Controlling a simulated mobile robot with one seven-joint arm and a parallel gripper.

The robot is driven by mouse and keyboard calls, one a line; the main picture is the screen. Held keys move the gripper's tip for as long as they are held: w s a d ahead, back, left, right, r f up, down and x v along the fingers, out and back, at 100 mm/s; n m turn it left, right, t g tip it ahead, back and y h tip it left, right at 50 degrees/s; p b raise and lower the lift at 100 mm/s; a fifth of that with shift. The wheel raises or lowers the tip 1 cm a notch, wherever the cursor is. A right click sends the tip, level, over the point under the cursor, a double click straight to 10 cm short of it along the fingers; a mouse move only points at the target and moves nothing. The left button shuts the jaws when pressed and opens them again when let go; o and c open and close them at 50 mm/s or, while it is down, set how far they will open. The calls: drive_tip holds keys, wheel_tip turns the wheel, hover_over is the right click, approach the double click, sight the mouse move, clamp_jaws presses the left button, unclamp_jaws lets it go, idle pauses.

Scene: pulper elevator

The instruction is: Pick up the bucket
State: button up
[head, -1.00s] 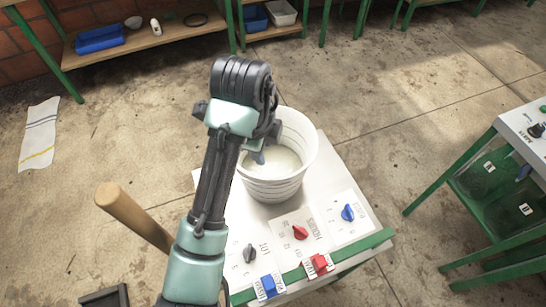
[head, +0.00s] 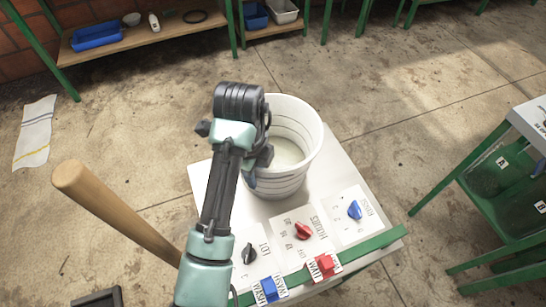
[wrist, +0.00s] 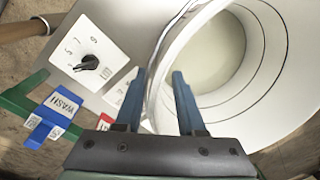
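The white bucket (head: 298,150) stands upright on the white tabletop, with pale contents visible at its bottom. My gripper is over the bucket's left side in the head view, its fingers mostly hidden behind my arm. In the wrist view the bucket (wrist: 262,118) fills the right side. My gripper (wrist: 158,95) is open there, with two blue fingers apart. The bucket's rim and wall pass between the fingers, the left finger outside the bucket and the right finger over its inside. I cannot tell whether either finger touches the wall.
The white table (head: 208,180) carries dials and red and blue clips along its green front edge (head: 375,243). A wooden handle (head: 115,210) rises at the left. A green-framed stand (head: 500,180) is at the right. A shelf (head: 140,40) with trays is at the back. Open floor lies between.

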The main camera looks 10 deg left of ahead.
wheel_tip(320, 180, down, 4)
drive_tip(key=shift+w+r, duration=0.1)
clamp_jaws()
idle(1.4)
drive_tip(key=shift+w+a+r, duration=0.1)
drive_tip(key=shift+w+r, duration=0.05)
drive_tip(key=shift+r, duration=0.05)
